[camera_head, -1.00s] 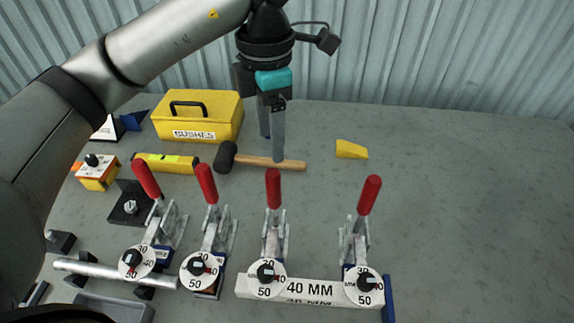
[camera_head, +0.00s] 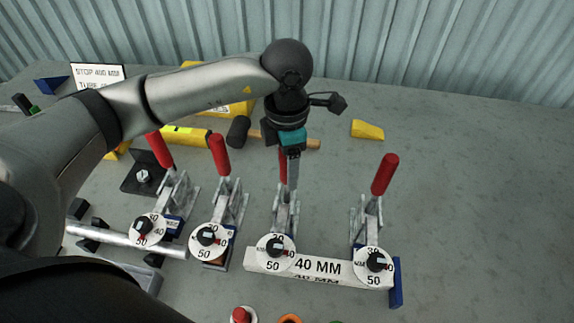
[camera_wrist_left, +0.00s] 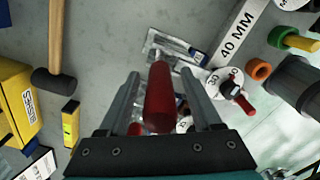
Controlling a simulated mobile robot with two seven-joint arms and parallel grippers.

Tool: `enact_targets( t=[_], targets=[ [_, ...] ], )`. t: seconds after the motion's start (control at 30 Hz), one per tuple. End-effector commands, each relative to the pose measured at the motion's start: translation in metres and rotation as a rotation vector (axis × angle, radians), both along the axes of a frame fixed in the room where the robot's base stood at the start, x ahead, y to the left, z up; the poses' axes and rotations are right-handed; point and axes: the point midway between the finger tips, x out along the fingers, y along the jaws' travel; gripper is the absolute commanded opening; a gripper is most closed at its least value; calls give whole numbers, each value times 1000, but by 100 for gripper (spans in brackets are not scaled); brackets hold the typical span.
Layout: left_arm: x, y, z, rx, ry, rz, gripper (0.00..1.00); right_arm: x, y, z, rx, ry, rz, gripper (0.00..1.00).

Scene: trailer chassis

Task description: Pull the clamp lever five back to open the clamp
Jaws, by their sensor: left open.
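Several toggle clamps with upright red lever handles stand in a row in the head view. I can read no clamp numbers, so I cannot tell which is five. My left gripper (camera_head: 291,190) points down over the third clamp from the left (camera_head: 285,215), whose red handle (camera_head: 283,165) is partly hidden behind the fingers. In the left wrist view this red handle (camera_wrist_left: 160,100) lies between the two open fingers of the gripper (camera_wrist_left: 163,85). Contact with either finger cannot be told. The clamp's white dial (camera_wrist_left: 220,84) shows beyond it. My right gripper is not in view.
Another clamp's red lever (camera_head: 385,174) stands to the right, and one (camera_head: 219,155) to the left. A white 40 MM bar (camera_head: 318,267) lies in front. A black-headed hammer (camera_head: 238,131) and yellow wedge (camera_head: 367,129) lie behind. The table at right is clear.

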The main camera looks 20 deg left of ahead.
Motion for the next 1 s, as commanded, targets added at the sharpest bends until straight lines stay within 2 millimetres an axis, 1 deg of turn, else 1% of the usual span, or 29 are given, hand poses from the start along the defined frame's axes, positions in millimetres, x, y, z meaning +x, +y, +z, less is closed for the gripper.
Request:
enact_targets(
  t=[0.1,0.33,0.9,1.0],
  targets=[
    [0,0,-3,-1,-1,-1,66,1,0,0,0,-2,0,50],
    [0,0,-3,-1,-1,0,65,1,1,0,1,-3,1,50],
    [0,0,-3,-1,-1,0,0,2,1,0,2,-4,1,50],
    [0,0,-3,-1,-1,0,0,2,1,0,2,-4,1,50]
  ],
)
